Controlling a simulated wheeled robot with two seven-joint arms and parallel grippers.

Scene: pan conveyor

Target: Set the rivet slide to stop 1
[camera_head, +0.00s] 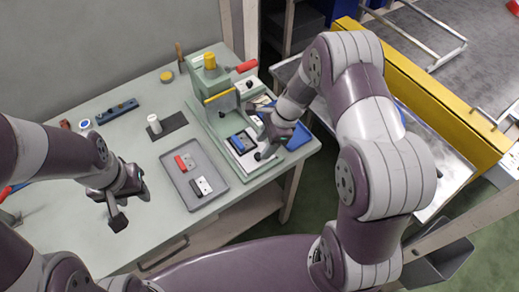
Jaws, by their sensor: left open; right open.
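A green bench press (213,95) with a yellow cap and a red-handled lever (246,66) stands at the back middle of the bench. A blue block (238,143) sits on a light plate at its base; it may be the rivet slide, but I cannot tell for sure. Stop marks are too small to read. My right gripper (264,139) is open just right of the blue block, its arm reaching in from the right and hiding part of the press base. I cannot tell whether it touches the block. My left gripper (129,206) is open and empty over the bench's left front.
A grey tray (211,165) holds a red block (185,162) and a light block (202,186). A white cylinder (155,124) stands on a dark mat. A blue bar (117,110) lies at the back left. A blue bin (299,138) is at the right edge. A yellow-sided conveyor (430,100) lies beyond.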

